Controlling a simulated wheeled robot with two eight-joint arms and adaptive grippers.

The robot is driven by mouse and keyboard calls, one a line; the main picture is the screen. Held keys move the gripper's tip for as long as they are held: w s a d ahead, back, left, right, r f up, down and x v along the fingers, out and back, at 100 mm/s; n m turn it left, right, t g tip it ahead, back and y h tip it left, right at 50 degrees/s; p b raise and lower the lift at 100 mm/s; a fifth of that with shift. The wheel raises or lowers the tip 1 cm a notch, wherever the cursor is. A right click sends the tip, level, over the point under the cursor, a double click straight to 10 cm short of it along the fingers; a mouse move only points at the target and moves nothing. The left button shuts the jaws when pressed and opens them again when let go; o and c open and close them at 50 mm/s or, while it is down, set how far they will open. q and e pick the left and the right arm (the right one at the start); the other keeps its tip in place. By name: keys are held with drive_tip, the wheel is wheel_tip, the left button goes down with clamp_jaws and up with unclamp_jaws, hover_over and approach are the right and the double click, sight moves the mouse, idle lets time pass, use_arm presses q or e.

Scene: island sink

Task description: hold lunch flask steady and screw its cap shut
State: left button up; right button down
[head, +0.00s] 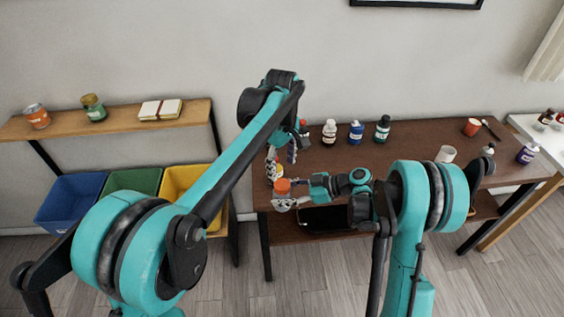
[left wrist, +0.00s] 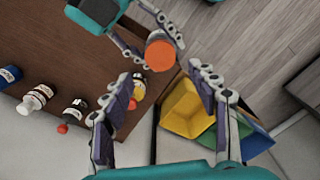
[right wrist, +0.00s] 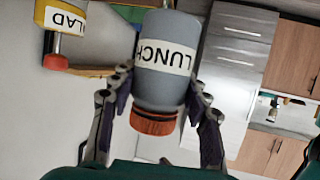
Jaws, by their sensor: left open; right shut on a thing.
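The lunch flask (right wrist: 167,62) is a grey bottle with a white LUNCH label; its orange cap (right wrist: 153,122) sits on its end in the right wrist view. My right gripper (right wrist: 160,92) is shut on the flask, one finger on each side of its body. In the head view the orange cap (head: 283,185) faces up, by the table's front left corner. My left gripper (head: 283,153) is open and empty above the flask. In the left wrist view the cap (left wrist: 160,52) shows from above, beyond and between the open fingertips (left wrist: 164,78). I cannot tell how tight the cap is.
White, blue and green bottles (head: 356,132) stand along the back of the brown table (head: 420,140). Blue, green and yellow bins (head: 186,181) stand to the left. The middle of the tabletop is mostly clear.

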sight(282, 184)
use_arm(q)
wheel_tip(282, 184, down, 7)
drive_tip(key=shift+f, duration=0.2)
idle(0.3)
drive_tip(key=c, duration=1.2)
drive_tip(key=m, duration=0.8)
drive_tip(key=shift+m, duration=0.4)
drive_tip(key=m, duration=0.4)
drive_tip(key=shift+m, duration=0.4)
drive_tip(key=m, duration=0.4)
drive_tip(key=o, duration=1.4)
